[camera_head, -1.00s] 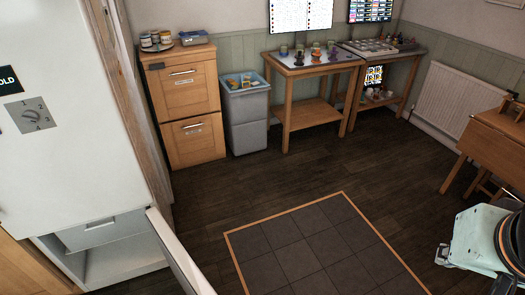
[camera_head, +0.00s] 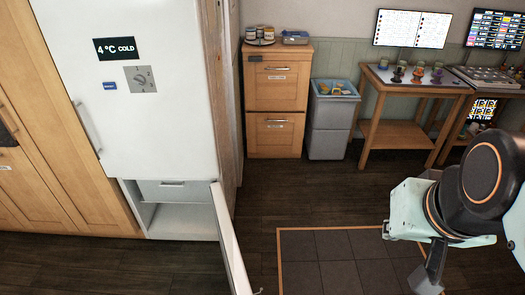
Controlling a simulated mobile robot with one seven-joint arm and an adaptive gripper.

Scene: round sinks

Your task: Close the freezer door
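The freezer is the lower compartment of a tall white fridge-freezer (camera_head: 130,110) at the left. Its door (camera_head: 229,240) stands wide open, seen almost edge-on and swung out towards me at the right side of the opening. A drawer (camera_head: 172,190) and an empty-looking shelf space (camera_head: 185,221) show inside. The upper fridge door is shut. My gripper (camera_head: 430,280) hangs at the lower right, well apart from the freezer door. Its fingers are partly seen and cut near the frame's bottom, so I cannot tell if they are open.
A wooden drawer cabinet (camera_head: 277,100) and a grey bin (camera_head: 331,120) stand beyond the fridge. Wooden tables (camera_head: 400,133) with screens above stand at the right. Dark floor and a tiled patch with an orange border (camera_head: 310,231) lie clear between the door and my arm.

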